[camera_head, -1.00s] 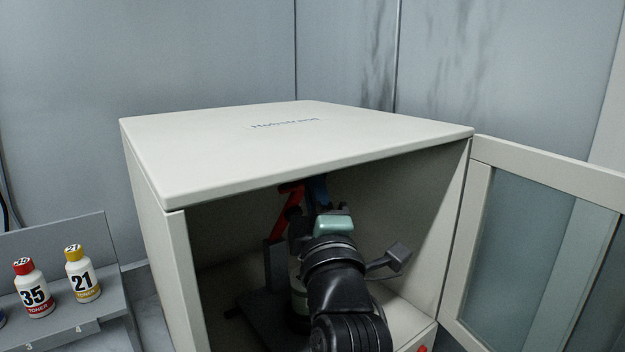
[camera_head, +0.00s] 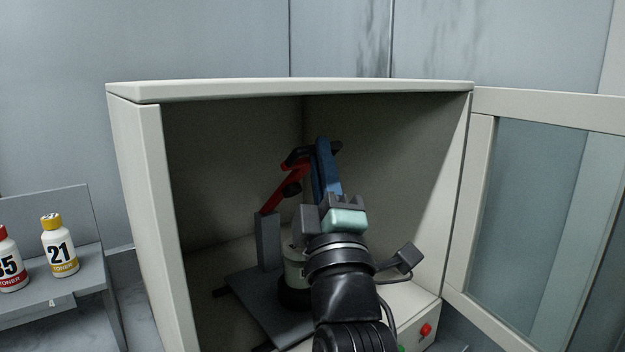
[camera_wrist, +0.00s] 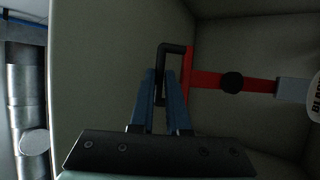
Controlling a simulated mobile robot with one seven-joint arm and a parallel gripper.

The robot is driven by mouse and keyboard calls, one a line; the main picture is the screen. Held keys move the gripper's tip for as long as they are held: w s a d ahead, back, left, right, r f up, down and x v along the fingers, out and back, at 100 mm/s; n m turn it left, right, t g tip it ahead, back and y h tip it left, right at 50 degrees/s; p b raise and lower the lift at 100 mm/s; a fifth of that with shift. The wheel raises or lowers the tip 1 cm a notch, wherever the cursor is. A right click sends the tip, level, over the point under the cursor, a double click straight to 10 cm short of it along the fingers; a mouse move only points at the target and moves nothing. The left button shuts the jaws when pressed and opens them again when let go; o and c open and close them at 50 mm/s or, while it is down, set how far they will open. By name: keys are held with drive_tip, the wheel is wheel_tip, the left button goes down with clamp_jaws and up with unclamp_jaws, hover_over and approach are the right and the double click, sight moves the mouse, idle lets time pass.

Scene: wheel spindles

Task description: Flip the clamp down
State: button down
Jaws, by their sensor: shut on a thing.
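The clamp's red arm (camera_head: 278,194) rises at a slant from a grey post (camera_head: 268,242) inside the cabinet. It carries a black knob (camera_head: 291,189) and ends in a black bar handle (camera_head: 297,154) at the top. My gripper (camera_head: 321,142), with blue fingers, reaches up to this handle. In the wrist view, the bent black handle (camera_wrist: 171,47) runs down between the fingertips of my gripper (camera_wrist: 162,76), which is shut on it. The red arm (camera_wrist: 210,81) extends right from the handle. The exact finger contact is partly hidden.
The white cabinet (camera_head: 290,88) encloses the clamp, with its roof and side walls close around my arm. Its glass door (camera_head: 530,200) stands open at right. A pale canister (camera_head: 295,265) stands near the post. Toner bottles (camera_head: 60,246) sit on a shelf outside, left.

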drive_tip(key=s+d+f+m+t+h+b, duration=0.1)
drive_tip(key=f+b, duration=0.7)
drive_tip(key=s+d+f+m+t+h+b, duration=0.1)
drive_tip(key=s+f+b, duration=0.1)
drive_tip(key=f+b, duration=0.5)
drive_tip(key=shift+s+d+f+b, duration=0.15)
drive_tip(key=shift+s+f+b, duration=0.15)
drive_tip(key=shift+b, duration=0.8)
drive_tip(key=c, duration=1.3)
unclamp_jaws()
drive_tip(key=shift+o, duration=0.7)
drive_tip(key=shift+w+f, duration=0.1)
drive_tip(key=shift+w, duration=0.15)
drive_tip(key=shift+s, duration=0.1)
